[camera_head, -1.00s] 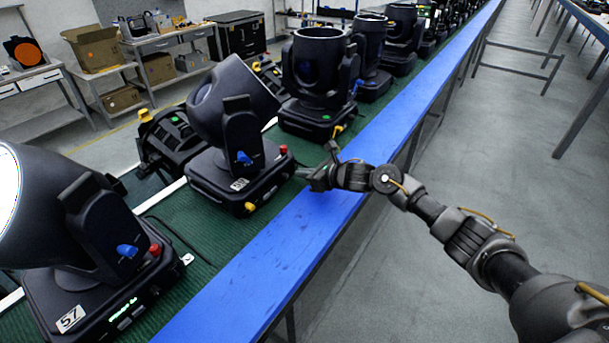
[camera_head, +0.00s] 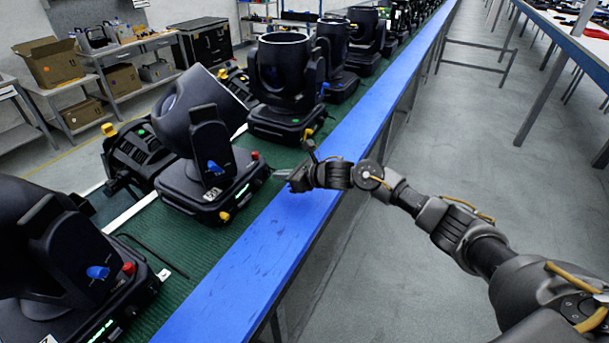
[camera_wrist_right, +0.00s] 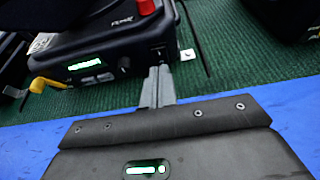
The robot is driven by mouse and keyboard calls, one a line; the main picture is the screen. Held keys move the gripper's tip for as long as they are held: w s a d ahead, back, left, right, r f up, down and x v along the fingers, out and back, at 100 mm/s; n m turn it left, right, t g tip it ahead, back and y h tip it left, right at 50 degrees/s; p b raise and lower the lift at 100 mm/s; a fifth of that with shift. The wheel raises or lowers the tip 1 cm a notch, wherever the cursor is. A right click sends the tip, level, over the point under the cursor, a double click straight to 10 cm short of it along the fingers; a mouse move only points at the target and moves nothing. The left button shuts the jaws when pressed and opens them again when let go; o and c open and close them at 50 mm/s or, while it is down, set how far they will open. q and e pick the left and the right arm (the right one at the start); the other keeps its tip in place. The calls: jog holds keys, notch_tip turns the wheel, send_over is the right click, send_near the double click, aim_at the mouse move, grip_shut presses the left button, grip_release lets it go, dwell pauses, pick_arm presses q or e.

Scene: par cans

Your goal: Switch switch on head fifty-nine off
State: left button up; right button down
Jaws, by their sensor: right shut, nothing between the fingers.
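The head I take for fifty-nine (camera_head: 205,180) is a black moving light on the green mat, tilted back. Its small white label is too blurred to read surely. In the right wrist view its base (camera_wrist_right: 105,35) shows a lit green display, a red knob on top and a yellow lever. A small dark rocker switch (camera_wrist_right: 157,52) sits at the right end of the panel. My right gripper (camera_head: 277,174) is shut and empty, its fingertips (camera_wrist_right: 158,70) just before the panel below the switch. I cannot tell whether they touch. My left gripper is not in view.
Another head (camera_head: 60,260) stands at lower left, and several more (camera_head: 285,85) line up behind. A blue strip (camera_head: 250,260) edges the table. The aisle floor (camera_head: 450,150) at right is clear. A bracket (camera_wrist_right: 188,54) sits just right of the fingertips.

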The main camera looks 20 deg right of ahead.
jog(key=b+v, duration=0.3)
jog(key=v, duration=0.9)
jog(key=shift+b, duration=0.4)
jog(key=shift+a, duration=0.1)
